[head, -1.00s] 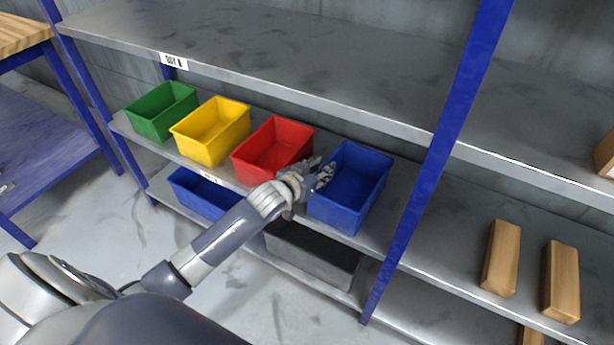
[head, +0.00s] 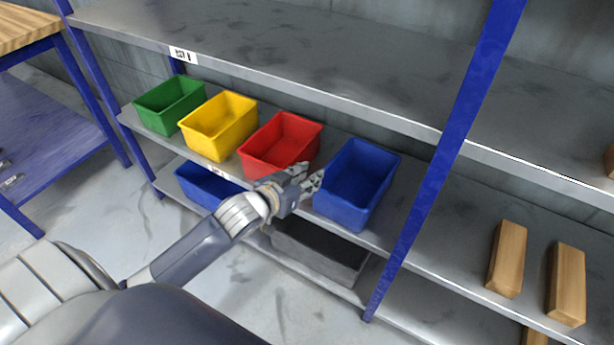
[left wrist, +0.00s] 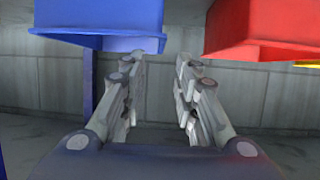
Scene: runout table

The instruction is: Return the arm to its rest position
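My left arm reaches in from the lower left of the head view. Its gripper (head: 311,178) is in front of the shelf, between the red bin (head: 281,143) and the blue bin (head: 357,184). In the left wrist view the two fingers (left wrist: 161,100) stand apart with nothing between them. The blue bin's underside (left wrist: 100,25) is at upper left there and the red bin (left wrist: 262,30) at upper right. My right gripper is in neither view.
A yellow bin (head: 220,126) and a green bin (head: 170,105) stand left on the same shelf. A lower blue bin (head: 207,186) and a dark grey bin (head: 318,252) are below. The front floor is clear.

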